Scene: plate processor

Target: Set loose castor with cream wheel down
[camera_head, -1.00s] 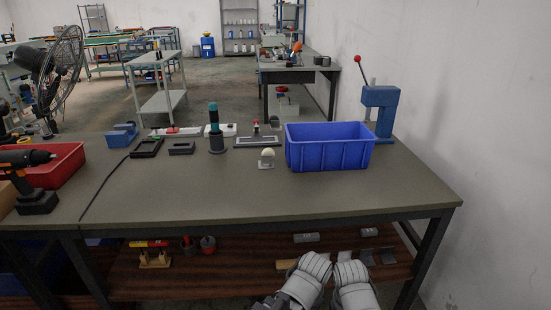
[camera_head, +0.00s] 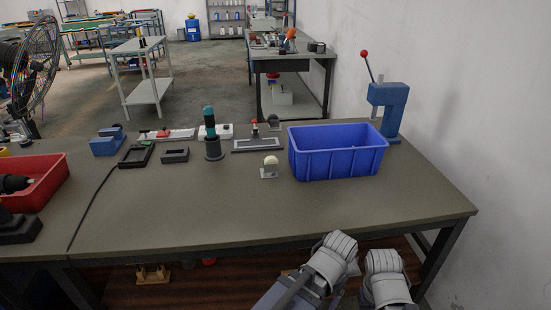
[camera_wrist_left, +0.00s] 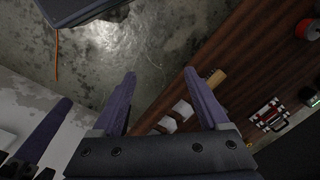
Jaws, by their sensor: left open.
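The castor with a cream wheel (camera_head: 270,162) stands on the workbench, left of the blue bin, with its wheel up and its grey metal part below. Nothing holds it. My left gripper (camera_wrist_left: 160,74) is open and empty in the left wrist view, above the floor and lower shelf. The castor is not in that view. In the head view, both my arms are at the bench's front edge, away from the castor, and their fingertips do not show clearly. Part of what looks like my right gripper (camera_wrist_left: 42,135) shows at the left of the wrist view; its opening is unclear.
The blue bin (camera_head: 337,164) and a blue lever press (camera_head: 388,108) are at the right. A dark cylinder with a teal-topped tool (camera_head: 212,147), a grey framed fixture (camera_head: 257,145) and dark blocks line the back. A red bin (camera_head: 36,186) is at left. The front middle is clear.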

